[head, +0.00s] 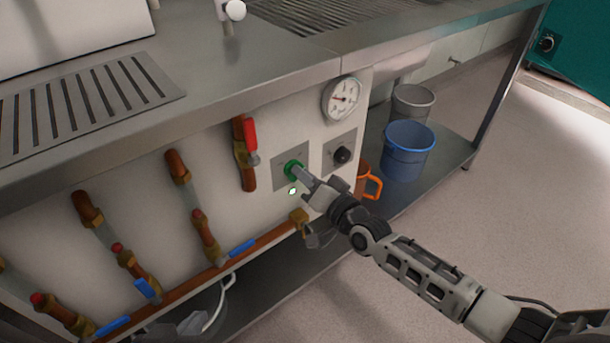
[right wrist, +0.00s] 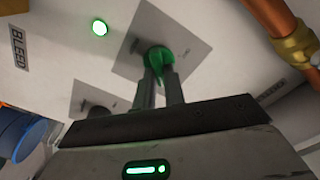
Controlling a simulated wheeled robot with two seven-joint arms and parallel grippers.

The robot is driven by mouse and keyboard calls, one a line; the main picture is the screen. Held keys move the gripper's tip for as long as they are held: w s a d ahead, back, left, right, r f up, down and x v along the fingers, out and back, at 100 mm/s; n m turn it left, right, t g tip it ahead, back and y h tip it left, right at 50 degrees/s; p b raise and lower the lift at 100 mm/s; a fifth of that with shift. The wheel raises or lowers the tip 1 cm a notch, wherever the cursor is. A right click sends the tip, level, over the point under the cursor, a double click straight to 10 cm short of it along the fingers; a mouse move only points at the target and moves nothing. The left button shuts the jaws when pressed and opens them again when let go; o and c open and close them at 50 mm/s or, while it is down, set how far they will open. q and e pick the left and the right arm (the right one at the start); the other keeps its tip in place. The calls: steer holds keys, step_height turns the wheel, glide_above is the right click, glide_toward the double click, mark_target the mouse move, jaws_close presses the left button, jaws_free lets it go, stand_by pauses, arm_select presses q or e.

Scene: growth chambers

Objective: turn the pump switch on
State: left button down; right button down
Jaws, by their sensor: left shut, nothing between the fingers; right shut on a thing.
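The green switch knob (head: 292,168) sits on a square grey plate (head: 277,176) on the white panel under the counter. My right gripper (head: 301,173) is shut on this knob, its fingers straight against the panel side. In the right wrist view both fingers grip the green knob (right wrist: 159,57), partly hiding it. A small lamp (head: 292,190) beside the plate is lit pale green, and the lamp (right wrist: 100,27) also glows in the right wrist view. My left gripper (head: 187,325) shows only in part at the bottom edge, shut and empty, away from the switch.
A black knob (head: 342,155) on its own plate is close to the right. A gauge (head: 342,98) is above, and a red-handled valve (head: 250,135) is to the left. Copper pipes (head: 245,248) run below. An orange mug (head: 371,186) and blue bucket (head: 407,151) stand on the shelf.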

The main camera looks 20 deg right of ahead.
stand_by(0.4)
steer(key=c, duration=1.5)
jaws_free()
arm_select(q)
steer(key=shift+s+f, duration=0.1)
steer(key=shift+f, duration=0.1)
arm_select(e)
steer(key=shift+s, duration=0.1)
